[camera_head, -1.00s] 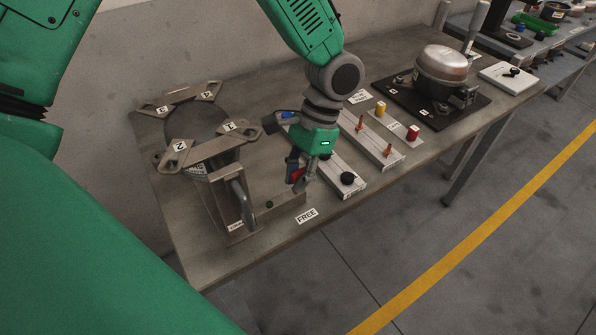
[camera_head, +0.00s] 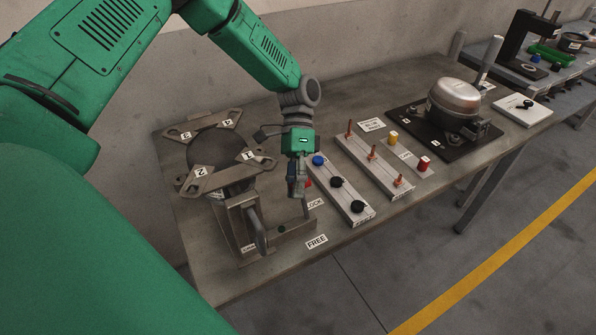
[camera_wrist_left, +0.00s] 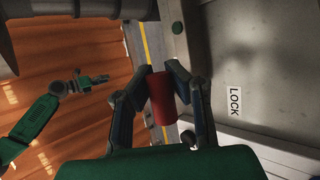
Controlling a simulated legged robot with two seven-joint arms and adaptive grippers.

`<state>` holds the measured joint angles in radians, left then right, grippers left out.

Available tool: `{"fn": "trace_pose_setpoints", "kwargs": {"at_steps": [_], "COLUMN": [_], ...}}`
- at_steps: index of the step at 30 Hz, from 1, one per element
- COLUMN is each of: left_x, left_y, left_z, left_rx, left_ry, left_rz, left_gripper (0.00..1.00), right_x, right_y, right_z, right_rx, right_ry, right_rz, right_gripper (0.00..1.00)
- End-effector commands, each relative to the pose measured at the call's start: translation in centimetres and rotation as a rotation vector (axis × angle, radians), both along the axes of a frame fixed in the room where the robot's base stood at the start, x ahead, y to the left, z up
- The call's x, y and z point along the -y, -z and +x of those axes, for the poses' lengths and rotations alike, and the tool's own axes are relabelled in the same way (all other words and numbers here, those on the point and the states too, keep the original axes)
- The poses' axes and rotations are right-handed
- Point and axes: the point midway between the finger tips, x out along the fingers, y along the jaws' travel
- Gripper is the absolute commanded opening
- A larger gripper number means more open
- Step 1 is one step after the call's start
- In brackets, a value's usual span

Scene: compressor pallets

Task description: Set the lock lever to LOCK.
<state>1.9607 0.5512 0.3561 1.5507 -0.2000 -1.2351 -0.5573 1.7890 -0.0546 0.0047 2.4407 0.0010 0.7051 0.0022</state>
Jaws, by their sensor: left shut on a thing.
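My left gripper (camera_head: 299,192) points down over the near side of the fixture on the bench and is shut. In the left wrist view, the fingers (camera_wrist_left: 161,75) are closed around the red grip (camera_wrist_left: 163,100) of the lock lever. In the head view, the lever (camera_head: 305,209) shows as a thin metal bar below the fingers, mostly hidden by them. The LOCK label (camera_head: 315,203) lies just right of the lever, and the FREE label (camera_head: 316,242) lies nearer the bench's front edge. A green arm (camera_wrist_left: 42,115), apparently my right, shows small in the wrist view; its jaws are unclear.
The fixture with numbered clamp arms (camera_head: 201,172) and a bent metal handle (camera_head: 256,228) stands left of the gripper. A strip with blue and black knobs (camera_head: 357,217) lies close on the right. Beyond are copper pins (camera_head: 372,152) and a compressor (camera_head: 455,100).

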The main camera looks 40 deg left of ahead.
Motion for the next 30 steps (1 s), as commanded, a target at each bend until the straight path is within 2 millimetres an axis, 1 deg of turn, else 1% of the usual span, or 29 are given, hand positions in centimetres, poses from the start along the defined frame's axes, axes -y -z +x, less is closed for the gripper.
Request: {"fn": "trace_pose_setpoints", "kwargs": {"at_steps": [1, 18, 19, 20, 21, 30], "left_x": [-0.13, -0.51, -0.52, -0.52, -0.54, -0.57], "left_y": [-0.65, -0.45, -0.45, -0.44, -0.39, -0.16], "left_z": [0.97, 1.10, 1.10, 1.08, 1.06, 0.71], "left_rx": [0.022, 0.021, 0.021, 0.021, 0.021, 0.015], "left_ry": [-0.009, -0.009, -0.009, -0.009, -0.008, -0.005], "left_rz": [-0.002, 0.001, 0.001, 0.001, 0.001, 0.003], "left_gripper": [0.00, 0.00, 0.15, 0.26, 0.39, 0.39], "right_x": [0.00, 0.00, 0.00, 0.00, 0.00, 0.00], "right_y": [-0.03, 0.03, 0.03, 0.03, 0.03, 0.09], "right_z": [0.00, 0.01, 0.01, 0.01, 0.01, 0.01], "right_rx": [0.000, 0.000, 0.000, 0.000, 0.000, 0.000], "right_ry": [0.000, 0.000, 0.000, 0.000, 0.000, 0.000], "right_rz": [0.000, 0.000, 0.000, 0.000, 0.000, 0.000], "right_gripper": [0.31, 0.31, 0.31, 0.31, 0.31, 0.31]}}
